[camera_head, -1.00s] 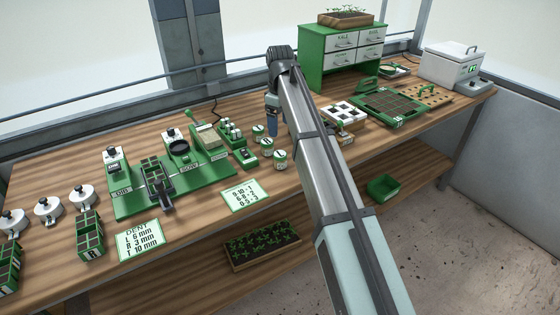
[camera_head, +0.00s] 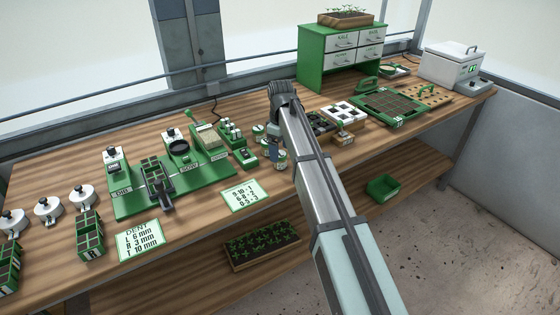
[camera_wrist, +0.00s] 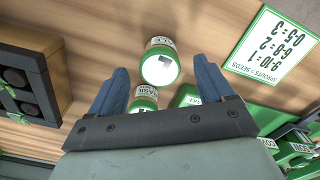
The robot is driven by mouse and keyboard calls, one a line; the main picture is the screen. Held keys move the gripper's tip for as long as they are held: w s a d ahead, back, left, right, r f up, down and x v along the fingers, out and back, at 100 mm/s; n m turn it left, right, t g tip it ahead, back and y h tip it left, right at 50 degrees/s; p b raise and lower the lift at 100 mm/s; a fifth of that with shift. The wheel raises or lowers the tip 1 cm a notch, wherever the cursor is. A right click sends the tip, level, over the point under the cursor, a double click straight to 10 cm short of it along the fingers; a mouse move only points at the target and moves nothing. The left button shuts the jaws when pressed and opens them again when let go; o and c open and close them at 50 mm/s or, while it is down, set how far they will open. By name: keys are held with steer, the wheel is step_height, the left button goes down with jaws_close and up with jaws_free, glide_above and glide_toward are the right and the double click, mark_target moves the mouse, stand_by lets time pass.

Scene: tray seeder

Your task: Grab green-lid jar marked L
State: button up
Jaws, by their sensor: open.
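A jar with a green-rimmed lid (camera_wrist: 160,65) stands upright on the bench in the wrist view. Its white lid label bears a dark mark that looks like an upside-down L. In the head view it is the front jar (camera_head: 280,161), nearest the bench edge. My gripper (camera_wrist: 160,74) is open and empty, pointing down, with one blue finger on each side of this jar's picture position. I cannot tell whether the fingers are down to jar height. A second jar (camera_wrist: 143,97) stands behind it, partly hidden by the gripper body.
A green-edged card (camera_wrist: 274,46) lies on the bench beside the jars. A green seeder base (camera_head: 205,178) with its stations is at the left. A box with dark cells (camera_head: 322,125) and a white-topped box (camera_head: 350,112) stand to the right of my gripper.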

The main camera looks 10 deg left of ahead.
mark_target(281, 154)
steer(key=shift+d+f, duration=0.1)
steer(key=shift+f, duration=1.85)
steer(key=shift+c, duration=0.5)
steer(key=c, duration=1)
steer(key=shift+r, duration=0.15)
